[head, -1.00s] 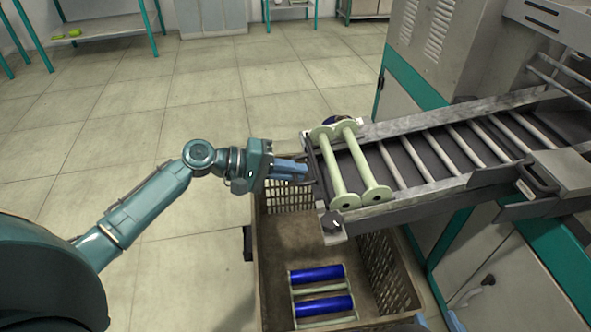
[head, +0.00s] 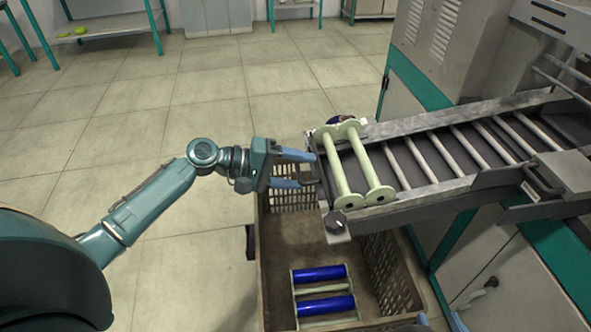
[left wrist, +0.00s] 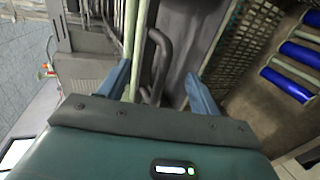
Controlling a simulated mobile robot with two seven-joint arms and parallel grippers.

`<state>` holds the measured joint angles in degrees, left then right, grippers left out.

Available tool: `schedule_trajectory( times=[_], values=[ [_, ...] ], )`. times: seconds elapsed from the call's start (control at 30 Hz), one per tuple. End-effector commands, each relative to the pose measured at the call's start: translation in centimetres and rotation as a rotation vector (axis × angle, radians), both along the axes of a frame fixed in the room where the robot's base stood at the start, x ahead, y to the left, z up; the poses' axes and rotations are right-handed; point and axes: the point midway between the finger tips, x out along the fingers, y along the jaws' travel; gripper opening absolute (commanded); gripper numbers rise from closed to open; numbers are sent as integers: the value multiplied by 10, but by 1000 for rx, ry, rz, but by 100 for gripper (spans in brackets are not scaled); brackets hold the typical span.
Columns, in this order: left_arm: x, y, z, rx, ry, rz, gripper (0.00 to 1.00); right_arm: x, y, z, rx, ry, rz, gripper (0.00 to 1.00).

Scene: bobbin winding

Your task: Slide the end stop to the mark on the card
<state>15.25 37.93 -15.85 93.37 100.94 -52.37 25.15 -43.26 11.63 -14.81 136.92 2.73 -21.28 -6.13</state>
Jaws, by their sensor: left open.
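My left gripper (head: 303,170) is open at the left end of the roller chute (head: 415,146). In the left wrist view its fingers (left wrist: 157,70) stand apart, with a dark bent handle (left wrist: 163,50) between them. This handle seems to belong to the end stop, but the head view does not show the stop clearly. A small pale tag (head: 529,192) is on the chute's near side; I cannot tell whether it is the card, and no mark is readable. Small blue tips at the bottom edge (head: 440,321) may be my right gripper.
Two pale green bobbins (head: 358,165) lie across the chute's left end. Below stands a brown crate (head: 263,270) holding blue-wound bobbins (head: 319,273). A grey and teal machine (head: 450,50) is at the right. The floor at the left is clear.

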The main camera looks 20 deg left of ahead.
Motion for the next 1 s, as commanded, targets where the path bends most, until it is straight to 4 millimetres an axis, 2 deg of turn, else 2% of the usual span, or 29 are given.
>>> schedule_trajectory(
  times=[0.8,1.0],
  values=[
    [-34,62,23,1,2,1,64,-1,0,14,1,3,-1,36],
    [-37,67,24,-1,0,0,64,-1,0,15,0,2,0,36]
  ],
)
